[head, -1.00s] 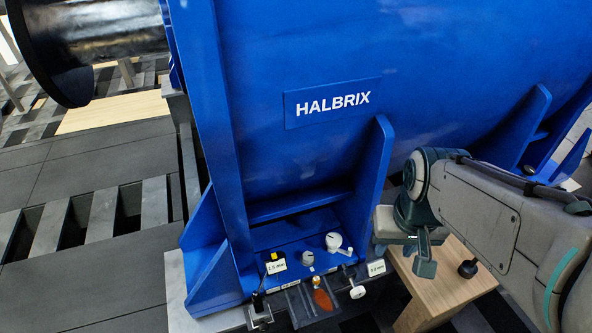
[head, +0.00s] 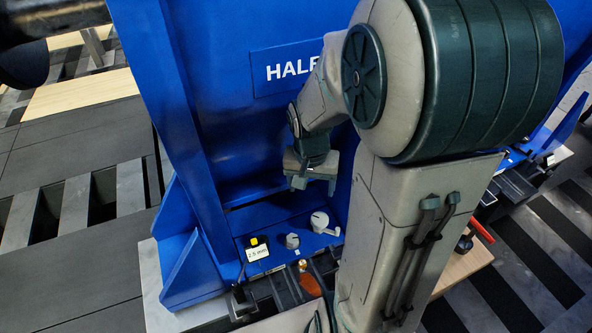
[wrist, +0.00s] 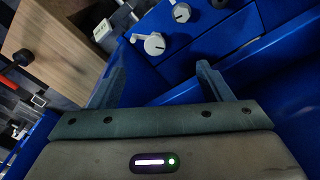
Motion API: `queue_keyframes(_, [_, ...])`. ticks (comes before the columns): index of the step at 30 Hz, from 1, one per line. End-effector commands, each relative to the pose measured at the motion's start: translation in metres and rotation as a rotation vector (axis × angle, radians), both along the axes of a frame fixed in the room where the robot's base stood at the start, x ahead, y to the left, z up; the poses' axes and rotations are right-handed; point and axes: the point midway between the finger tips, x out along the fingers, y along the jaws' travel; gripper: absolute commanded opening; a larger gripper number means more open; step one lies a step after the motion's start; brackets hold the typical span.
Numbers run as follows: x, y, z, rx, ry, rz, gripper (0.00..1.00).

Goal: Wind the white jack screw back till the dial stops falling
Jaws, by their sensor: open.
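A white round knob with a side crank handle (head: 319,221) sits on the blue foot of the machine; it also shows in the wrist view (wrist: 154,44). A smaller white knob (head: 292,240) stands to its left and also shows in the wrist view (wrist: 181,12). Another white piece (wrist: 102,30) shows farther off in the wrist view. I cannot tell which is the jack screw. A yellow-topped readout (head: 257,251) appears to read 2.5 mm. My gripper (head: 312,182) is open and empty above and behind the crank knob. Its two fingers are apart in the wrist view (wrist: 162,82).
The blue HALBRIX housing (head: 240,110) rises behind my gripper, with an upright rib at the left. A wooden stand (wrist: 50,40) bears a black knob (wrist: 24,57). My arm hides the right side of the foot in the head view.

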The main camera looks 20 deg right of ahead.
Motion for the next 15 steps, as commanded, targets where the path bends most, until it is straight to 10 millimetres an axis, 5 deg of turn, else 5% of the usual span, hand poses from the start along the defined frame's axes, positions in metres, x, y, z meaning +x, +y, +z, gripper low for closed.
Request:
queue_keyframes(1, [0.008, -0.010, -0.032, 0.010, 0.015, -0.071, 0.72])
queue_keyframes(6, [0.027, -0.033, -0.092, 0.037, 0.025, -0.273, 0.72])
queue_keyframes(15, [0.040, -0.053, -0.145, 0.072, 0.030, -0.454, 0.72])
